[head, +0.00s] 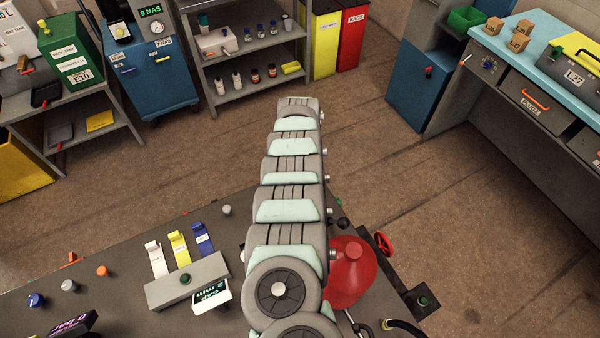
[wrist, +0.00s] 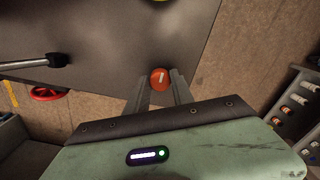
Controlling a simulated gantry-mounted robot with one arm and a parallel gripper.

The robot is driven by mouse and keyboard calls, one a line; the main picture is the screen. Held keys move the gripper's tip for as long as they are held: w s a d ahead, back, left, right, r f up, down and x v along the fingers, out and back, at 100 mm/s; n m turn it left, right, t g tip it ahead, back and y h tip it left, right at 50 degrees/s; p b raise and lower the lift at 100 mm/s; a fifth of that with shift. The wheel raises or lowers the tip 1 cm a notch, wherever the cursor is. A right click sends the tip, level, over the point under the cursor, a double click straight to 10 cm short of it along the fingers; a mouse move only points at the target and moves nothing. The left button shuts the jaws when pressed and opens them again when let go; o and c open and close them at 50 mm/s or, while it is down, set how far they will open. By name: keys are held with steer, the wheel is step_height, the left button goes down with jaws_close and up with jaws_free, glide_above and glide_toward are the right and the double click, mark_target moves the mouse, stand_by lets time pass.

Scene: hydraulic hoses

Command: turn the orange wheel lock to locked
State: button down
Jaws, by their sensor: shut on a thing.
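An orange round knob (wrist: 159,78) with a pale pointer line is in the middle of the wrist view, near the edge of a grey panel (wrist: 105,45). It appears to be the wheel lock. My gripper (wrist: 159,84) has its two fingers on either side of the knob, shut on it. The pale line stands nearly upright in this view, leaning slightly right. No position labels are readable around the knob. In the head view my arm covers the middle, and my gripper does not show there. I cannot single out the held knob in that view.
A red handwheel (wrist: 48,94) and a grey lever (wrist: 35,62) lie left in the wrist view. In the head view, a red vessel (head: 349,272) stands close beside my arm on the dark bench (head: 120,290). Brown floor (head: 450,210) lies open beyond.

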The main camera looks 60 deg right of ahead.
steer(key=c, duration=1.1)
jaws_free()
step_height(320, 180, up, 11)
steer(key=shift+f, duration=0.1)
